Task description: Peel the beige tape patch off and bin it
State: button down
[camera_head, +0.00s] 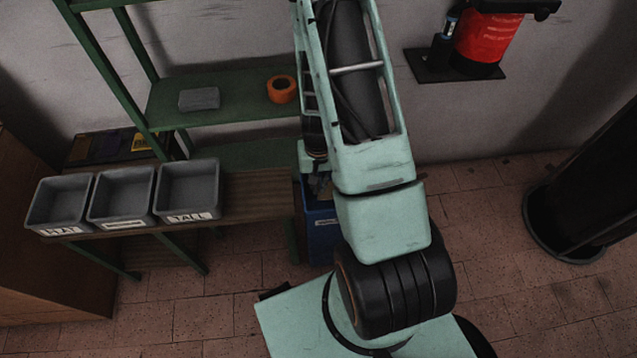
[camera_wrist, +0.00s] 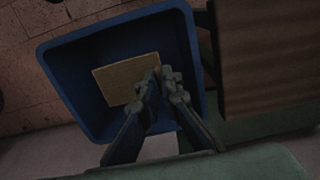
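The beige tape patch (camera_wrist: 122,80) is a flat, roughly square piece, seen in the wrist view over the inside of the blue bin (camera_wrist: 66,84). My gripper (camera_wrist: 160,72) points down into the bin's opening, its fingertips close together at the right edge of the patch. It looks shut on that edge, though the contact itself is dark and small. In the head view the blue bin (camera_head: 322,238) stands on the floor, partly hidden behind my arm. My gripper is mostly hidden there too.
A wooden bench with three grey trays (camera_head: 123,196) stands left of the bin; its edge (camera_wrist: 265,60) is close in the wrist view. A green shelf (camera_head: 225,108) holds an orange tape roll (camera_head: 282,89) and a grey block (camera_head: 199,99).

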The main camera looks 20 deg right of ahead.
jog(key=shift+f+b, duration=1.9)
jog(key=shift+f, duration=1.15)
jog(key=c, duration=2.1)
grip_release()
jog(key=shift+o, duration=0.4)
jog(key=o, duration=0.4)
jog(key=shift+o, duration=0.2)
jog(key=shift+w+a, duration=0.1)
jog(key=shift+a, duration=0.1)
jog(key=shift+c, duration=0.5)
jog(key=shift+r, duration=0.1)
